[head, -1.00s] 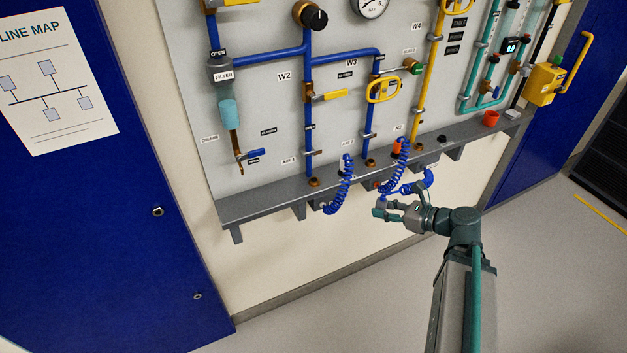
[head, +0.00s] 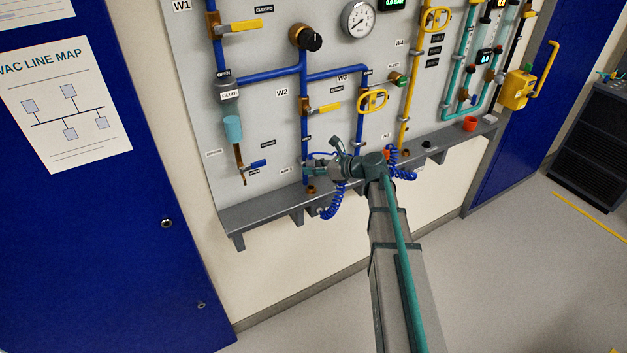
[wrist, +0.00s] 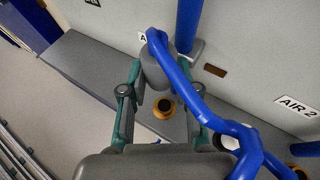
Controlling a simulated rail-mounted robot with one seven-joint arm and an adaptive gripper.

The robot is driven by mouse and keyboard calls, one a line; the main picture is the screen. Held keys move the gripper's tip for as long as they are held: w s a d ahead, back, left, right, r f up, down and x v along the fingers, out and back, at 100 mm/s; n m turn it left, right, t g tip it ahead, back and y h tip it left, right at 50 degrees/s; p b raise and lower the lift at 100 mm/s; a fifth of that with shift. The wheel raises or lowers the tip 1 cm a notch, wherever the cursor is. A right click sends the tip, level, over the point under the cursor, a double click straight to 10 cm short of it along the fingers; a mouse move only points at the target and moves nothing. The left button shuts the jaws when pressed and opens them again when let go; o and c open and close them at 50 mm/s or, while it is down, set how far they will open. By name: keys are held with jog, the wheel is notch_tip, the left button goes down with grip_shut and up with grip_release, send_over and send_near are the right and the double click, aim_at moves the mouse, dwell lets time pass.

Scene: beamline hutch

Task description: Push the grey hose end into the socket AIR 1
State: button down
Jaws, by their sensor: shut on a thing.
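My gripper (wrist: 160,85) is shut on the grey hose end (wrist: 157,70), with the blue hose (wrist: 185,88) running from it to the right. In the head view, my gripper (head: 312,167) is over the left part of the shelf, close to the panel, and hides much of the hose end. A brass socket (wrist: 163,106) with a dark hole sits in the shelf, apart from the hose end in the wrist picture. The label behind it is mostly hidden, only an "A" showing. In the head view, a brass socket (head: 310,190) is just below my gripper, beside the label AIR 1 (head: 285,170).
The label AIR 2 (wrist: 298,105) is to the right. A vertical blue pipe (wrist: 188,25) stands close behind the hose end. A coiled blue hose (head: 333,201) hangs at the shelf front. The shelf (head: 250,211) is clear to the left.

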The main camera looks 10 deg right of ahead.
aim_at(315, 188)
jog(key=shift+w+f, duration=0.1)
jog(key=shift+w, duration=0.15)
jog(key=shift+d+f+b, duration=0.15)
jog(key=shift+f+b, duration=0.35)
jog(key=shift+f, duration=0.05)
jog(key=shift+f+b, duration=2.2)
jog(key=shift+f, duration=0.55)
jog(key=shift+f, duration=0.6)
jog(key=c, duration=0.8)
grip_release()
jog(key=shift+o, duration=0.2)
jog(key=shift+s+r, duration=0.1)
jog(key=shift+s, duration=0.05)
